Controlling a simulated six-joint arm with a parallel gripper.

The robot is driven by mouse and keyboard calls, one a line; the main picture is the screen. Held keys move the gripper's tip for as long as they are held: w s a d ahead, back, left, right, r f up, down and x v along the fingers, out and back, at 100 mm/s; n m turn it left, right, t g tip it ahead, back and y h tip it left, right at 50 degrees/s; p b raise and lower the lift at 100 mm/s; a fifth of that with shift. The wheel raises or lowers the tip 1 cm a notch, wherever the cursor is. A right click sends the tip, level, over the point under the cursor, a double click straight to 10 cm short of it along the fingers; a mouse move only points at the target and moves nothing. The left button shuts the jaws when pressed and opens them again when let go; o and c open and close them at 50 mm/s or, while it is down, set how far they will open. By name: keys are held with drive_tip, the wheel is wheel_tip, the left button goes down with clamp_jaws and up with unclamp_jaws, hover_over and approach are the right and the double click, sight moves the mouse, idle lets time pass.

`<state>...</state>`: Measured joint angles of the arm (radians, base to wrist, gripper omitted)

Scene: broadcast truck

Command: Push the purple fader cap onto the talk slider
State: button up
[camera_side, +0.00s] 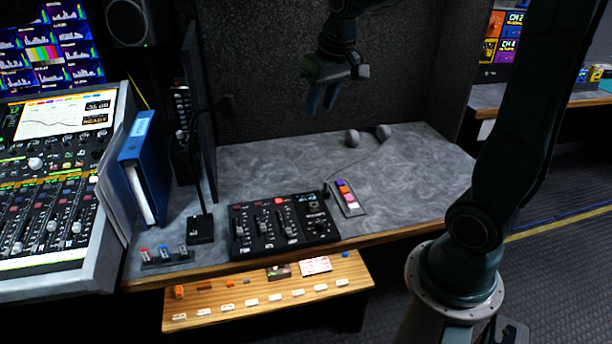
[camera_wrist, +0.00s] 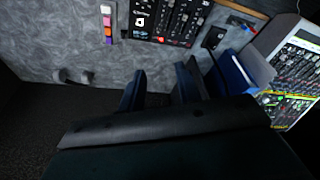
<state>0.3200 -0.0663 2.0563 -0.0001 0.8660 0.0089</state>
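The purple fader cap (camera_side: 340,182) sits at the far end of a narrow grey holder (camera_side: 359,209) right of the black fader panel (camera_side: 283,240); it also shows in the wrist view (camera_wrist: 107,9). Orange, pink-red and white caps follow it in the row. The panel, also in the wrist view (camera_wrist: 168,38), carries several sliders; its labels are too small to tell which is talk. My gripper (camera_side: 322,108) is high above the back of the desk, apart from the caps and the panel. In the wrist view its fingers (camera_wrist: 161,74) are spread with nothing between them.
A gooseneck microphone (camera_side: 201,228) and a blue binder (camera_side: 143,175) stand left of the panel. A wooden shelf (camera_side: 230,312) with small parts is below. The right desk surface is clear.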

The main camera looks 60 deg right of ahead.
drive_tip(key=w+d+f+m, duration=0.1)
drive_tip(key=w+d+f, duration=0.4)
drive_tip(key=d, duration=0.2)
drive_tip(key=m+g+y, duration=0.1)
drive_tip(key=m+g, duration=0.2)
drive_tip(key=m, duration=0.1)
hover_over(340, 182)
wheel_tip(340, 182, down, 21)
drive_tip(key=shift+a+r, duration=0.1)
drive_tip(key=shift+f, duration=4.3)
drive_tip(key=shift+s+f, duration=0.1)
drive_tip(key=shift+f, duration=2.5)
